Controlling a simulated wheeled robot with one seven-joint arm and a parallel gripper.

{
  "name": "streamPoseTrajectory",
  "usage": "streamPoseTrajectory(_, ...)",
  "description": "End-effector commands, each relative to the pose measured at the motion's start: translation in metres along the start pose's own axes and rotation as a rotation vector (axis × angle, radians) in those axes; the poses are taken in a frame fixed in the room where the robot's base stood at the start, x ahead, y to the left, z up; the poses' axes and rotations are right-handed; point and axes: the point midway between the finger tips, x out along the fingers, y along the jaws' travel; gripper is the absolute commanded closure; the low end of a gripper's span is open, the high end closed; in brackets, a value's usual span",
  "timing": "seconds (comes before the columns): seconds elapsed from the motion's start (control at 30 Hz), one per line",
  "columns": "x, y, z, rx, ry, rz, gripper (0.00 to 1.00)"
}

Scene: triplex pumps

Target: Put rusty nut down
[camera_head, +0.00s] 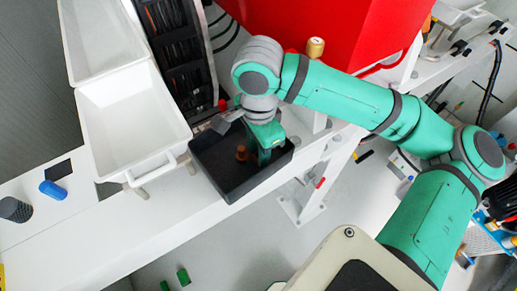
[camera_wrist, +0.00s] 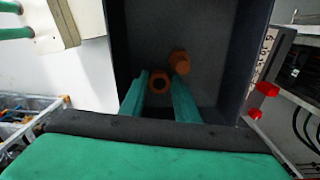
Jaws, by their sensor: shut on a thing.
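A rusty nut (camera_wrist: 159,83) is held between the tips of my gripper (camera_wrist: 158,86), its round hole facing the wrist camera. My gripper reaches down into a black bin (camera_wrist: 220,35); the same bin (camera_head: 232,190) stands on the bench's front edge in the head view. A second rusty piece (camera_wrist: 180,62) lies in the bin just beyond the held nut, up and to its right. In the head view one rusty piece (camera_head: 241,153) shows left of my gripper (camera_head: 264,160); I cannot tell which of the two it is. The gap between held nut and bin floor is unclear.
White trays (camera_head: 135,120) stand left of the bin. A dark rack (camera_head: 180,50) and a red housing (camera_head: 340,30) rise behind it. A blue cylinder (camera_head: 53,190) and a dark knurled cylinder (camera_head: 15,209) lie at far left. The bench between them and the bin is partly clear.

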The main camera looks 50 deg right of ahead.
Motion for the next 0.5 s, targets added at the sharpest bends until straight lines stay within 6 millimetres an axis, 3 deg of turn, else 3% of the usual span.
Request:
streamPoseTrajectory(0.23,0.0022,0.0001,0.0001,0.0,-0.001,0.0,0.94)
streamPoseTrajectory(0.27,0.0017,0.0,0.0,0.0,0.0,0.0,0.64)
streamPoseTrajectory(0.3,0.0016,0.0,-0.0001,0.0,0.0,0.0,0.55)
streamPoseTrajectory(0.5,0.0016,0.0,-0.0001,0.0,0.0,0.0,0.53)
